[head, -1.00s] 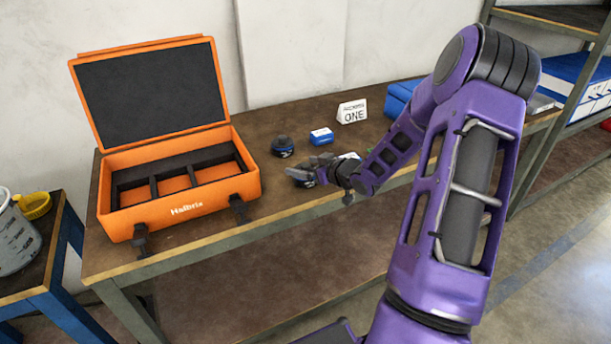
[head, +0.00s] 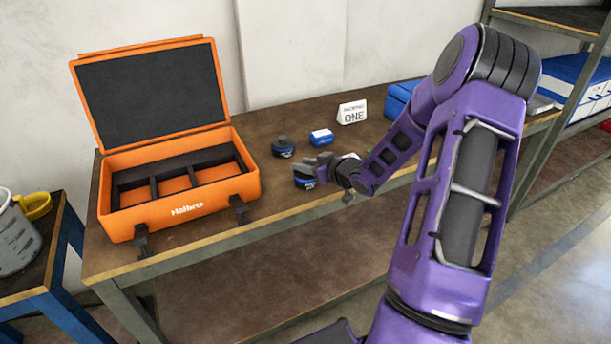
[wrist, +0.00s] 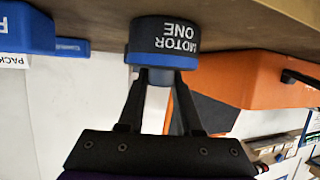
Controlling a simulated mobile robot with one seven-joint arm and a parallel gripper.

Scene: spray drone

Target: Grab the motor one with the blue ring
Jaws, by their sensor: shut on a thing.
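The motor labelled "MOTOR ONE" is a short dark cylinder with a blue ring. In the wrist view, which shows the scene upside down, the motor (wrist: 163,42) is between the fingertips of my gripper (wrist: 162,75), and its label is readable. In the head view the motor (head: 303,182) is at the end of my gripper (head: 310,172), low over the front part of the bench; fingers partly hide it. My gripper is shut on it. A similar dark motor with a blue band (head: 283,148) stands behind it on the bench, its label unreadable.
An open orange case (head: 180,208) with empty dark-walled compartments stands on the bench (head: 290,258) to the left. A larger blue box (head: 402,97) is at the right.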

